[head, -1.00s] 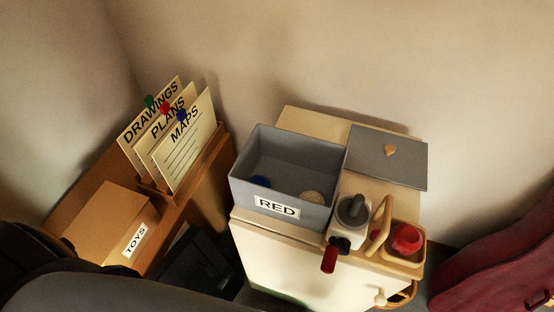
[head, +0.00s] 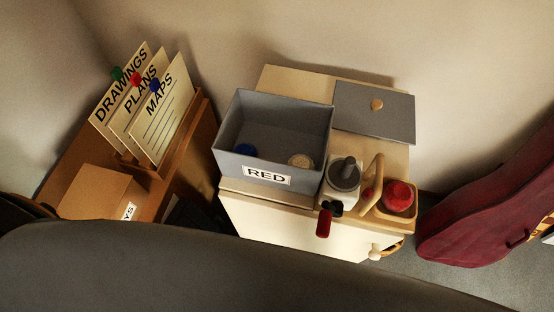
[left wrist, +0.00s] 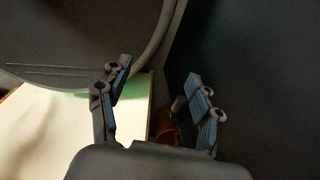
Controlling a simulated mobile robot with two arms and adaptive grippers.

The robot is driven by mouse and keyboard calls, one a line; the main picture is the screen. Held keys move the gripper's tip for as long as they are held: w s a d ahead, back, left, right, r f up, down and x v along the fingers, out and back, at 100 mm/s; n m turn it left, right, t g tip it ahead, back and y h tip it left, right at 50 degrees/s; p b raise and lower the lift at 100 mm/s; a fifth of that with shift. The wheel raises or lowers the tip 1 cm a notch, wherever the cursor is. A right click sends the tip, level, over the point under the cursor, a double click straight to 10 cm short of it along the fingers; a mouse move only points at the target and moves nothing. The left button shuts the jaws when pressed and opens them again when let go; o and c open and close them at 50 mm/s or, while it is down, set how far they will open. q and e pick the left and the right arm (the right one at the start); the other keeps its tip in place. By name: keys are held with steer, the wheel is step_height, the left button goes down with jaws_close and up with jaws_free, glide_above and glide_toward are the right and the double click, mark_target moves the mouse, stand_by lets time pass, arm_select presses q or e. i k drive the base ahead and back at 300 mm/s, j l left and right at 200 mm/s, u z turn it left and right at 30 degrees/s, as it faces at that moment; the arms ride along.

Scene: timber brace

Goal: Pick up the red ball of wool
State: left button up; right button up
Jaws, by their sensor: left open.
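A red, rounded thing (head: 398,196), which looks like the red ball of wool, sits in a small wooden holder (head: 378,214) with a handle, at the right front of the cream cabinet in the head view. My left gripper (left wrist: 158,90) shows in the left wrist view with its fingers wide apart and nothing between them. The red ball cannot be made out there. My left gripper's fingers do not show in the head view. My right gripper is not in view.
A grey box labelled RED (head: 226,160) holds a blue ball (head: 245,150) and a beige one (head: 301,160). Beside it stands a white-and-grey grinder-like device (head: 343,185) with a red handle. A grey lid (head: 350,112) lies behind. A dark red case (head: 470,225) stands right.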

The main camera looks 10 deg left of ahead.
mark_target(397, 196)
steer(key=l+u, duration=0.75)
steer(key=l, duration=0.15)
steer(key=k+l+u, duration=0.2)
steer(key=l+u, duration=0.15)
steer(key=k+l+u, duration=0.15)
steer(key=l+u, duration=0.25)
steer(key=l, duration=0.1)
